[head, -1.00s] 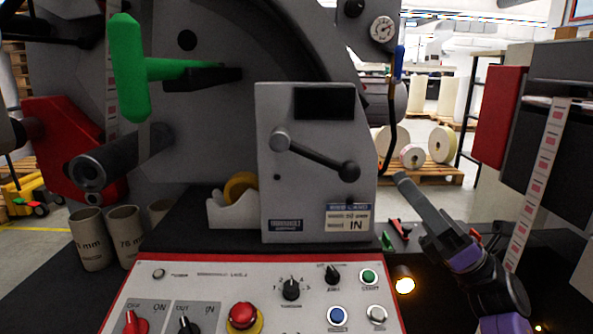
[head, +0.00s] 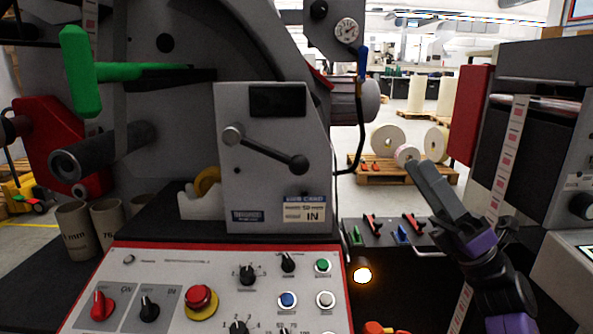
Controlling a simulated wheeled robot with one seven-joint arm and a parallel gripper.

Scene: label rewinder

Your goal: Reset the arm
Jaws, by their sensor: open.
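My gripper (head: 424,178) is at the right in the head view, on my purple and black arm. Its grey fingers point up and to the left, and nothing shows between them. They overlap in this view, so the gap is hard to see. The gripper is in front of the gap between the grey machine housing (head: 262,185) and the right-hand unit, apart from both as far as I can tell. The lower part of my arm runs out of the bottom of the picture.
A red-edged control panel (head: 147,279) with knobs and buttons lies in front. A lamp (head: 362,275) glows beside it. A tray of small coloured tools (head: 385,231) is left of my arm. A label web (head: 511,150) runs down on the right. Cardboard cores (head: 75,228) stand at left.

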